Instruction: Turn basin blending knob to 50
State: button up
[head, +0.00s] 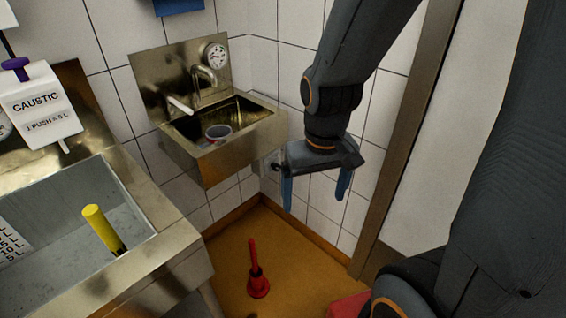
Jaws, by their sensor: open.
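A small metal basin (222,161) is mounted on the tiled wall in the corner. A round white dial (216,56) with dark marks and some red sits at the upper right of its metal backsplash; its setting is too small to read, and I cannot tell whether it is the blending knob. A curved spout (204,76) and a white lever-like piece (180,105) are below and left of the dial. My gripper (315,194) hangs to the right of the basin, apart from it, blue fingers pointing down, open and empty.
A grey and red cup-like container (219,133) is inside the basin. A large metal sink (165,243) with a yellow-handled tool (103,228) and a caustic dispenser (38,103) stands at left. A red plunger-like object (258,283) stands on the orange floor.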

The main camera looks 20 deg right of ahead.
aim_at(276, 167)
jog(key=z, duration=1.15)
jog(key=k, duration=0.35)
jog(key=u, duration=0.95)
